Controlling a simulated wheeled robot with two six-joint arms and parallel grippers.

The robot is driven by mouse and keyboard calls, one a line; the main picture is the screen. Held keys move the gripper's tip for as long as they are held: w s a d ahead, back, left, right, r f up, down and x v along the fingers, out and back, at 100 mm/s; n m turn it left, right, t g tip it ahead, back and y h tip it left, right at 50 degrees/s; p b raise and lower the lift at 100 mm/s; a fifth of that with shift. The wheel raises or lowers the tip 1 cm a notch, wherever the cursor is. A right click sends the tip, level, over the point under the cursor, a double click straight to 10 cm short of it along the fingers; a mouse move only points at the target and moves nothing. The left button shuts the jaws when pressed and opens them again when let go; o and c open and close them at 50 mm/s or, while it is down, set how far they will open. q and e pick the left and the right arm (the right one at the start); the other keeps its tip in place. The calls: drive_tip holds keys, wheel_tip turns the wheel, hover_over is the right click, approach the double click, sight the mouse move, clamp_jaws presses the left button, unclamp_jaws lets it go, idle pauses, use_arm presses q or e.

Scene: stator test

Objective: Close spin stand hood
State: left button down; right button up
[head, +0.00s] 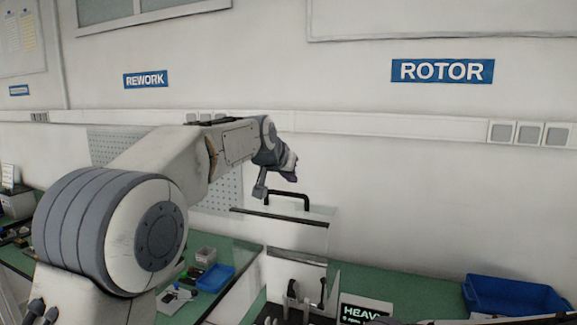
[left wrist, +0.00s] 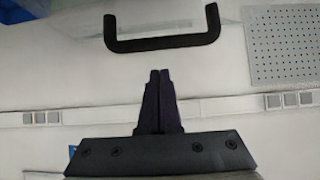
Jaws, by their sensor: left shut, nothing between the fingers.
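The spin stand hood (head: 300,236) is a clear panel with dark edge strips, standing raised above the bench. Its black U-shaped handle (head: 288,195) is at the top. My left gripper (head: 260,192) is shut and empty, just left of the handle in the head view. In the left wrist view the handle (left wrist: 162,45) lies just beyond the closed fingertips (left wrist: 160,71), with a visible gap in the picture. The fixture below the hood (head: 293,300) is partly cut off by the lower frame edge. My right gripper is not in view.
A blue bin (head: 515,296) sits on the green bench at the right. A small blue tray (head: 216,278) and loose parts lie on the bench at the left. The wall behind carries a ROTOR sign (head: 442,71).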

use_arm(q)
drive_tip(key=shift+s+a+f, duration=0.25)
drive_tip(key=shift+s+f, duration=0.45)
drive_tip(key=shift+s, duration=0.15)
